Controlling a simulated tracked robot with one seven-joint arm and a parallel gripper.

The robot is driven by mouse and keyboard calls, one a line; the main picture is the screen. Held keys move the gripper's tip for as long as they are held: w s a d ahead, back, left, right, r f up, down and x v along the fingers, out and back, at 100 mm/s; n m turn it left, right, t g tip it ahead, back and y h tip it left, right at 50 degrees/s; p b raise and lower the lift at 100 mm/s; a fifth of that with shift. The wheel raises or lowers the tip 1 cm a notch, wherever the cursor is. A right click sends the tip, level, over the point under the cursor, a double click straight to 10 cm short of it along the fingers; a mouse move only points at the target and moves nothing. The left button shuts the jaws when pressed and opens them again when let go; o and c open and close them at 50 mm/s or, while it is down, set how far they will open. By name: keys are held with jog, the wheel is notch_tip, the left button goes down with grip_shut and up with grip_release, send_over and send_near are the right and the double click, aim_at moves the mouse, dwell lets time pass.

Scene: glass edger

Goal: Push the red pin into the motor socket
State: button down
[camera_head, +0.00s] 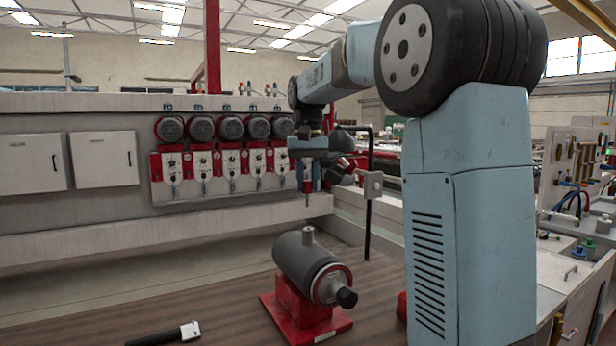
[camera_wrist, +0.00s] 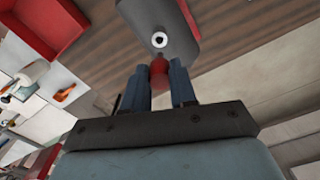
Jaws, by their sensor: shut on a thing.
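The motor (camera_head: 305,262) is a dark grey cylinder on a red stand (camera_head: 303,318) on the wooden table. Its socket (camera_head: 308,236) is a short upright grey tube on top. In the wrist view the socket shows as a pale ring with a dark hole (camera_wrist: 159,40) on the motor's grey body (camera_wrist: 178,22). My gripper (camera_head: 307,176) points down above the socket, with a clear gap below. Its blue fingers are shut on the red pin (camera_wrist: 158,74). In the head view the pin's thin grey tip (camera_head: 307,197) hangs below the fingers, apart from the socket.
A dark-handled tool (camera_head: 165,335) lies on the table at the front left. A thin black post (camera_head: 368,215) with a grey box stands behind and right of the motor. A machine with red-fronted units (camera_head: 230,172) stands behind. A red tray (camera_wrist: 45,30) shows in the wrist view.

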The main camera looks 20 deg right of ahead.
aim_at(308, 193)
jog(key=shift+f, duration=2.4)
jog(key=shift+s+f, duration=0.1)
jog(key=shift+f, duration=2.05)
jog(key=c, duration=0.8)
grip_release()
jog(key=shift+r, duration=0.1)
notch_tip(308, 193, up, 14)
jog(key=shift+f, duration=0.25)
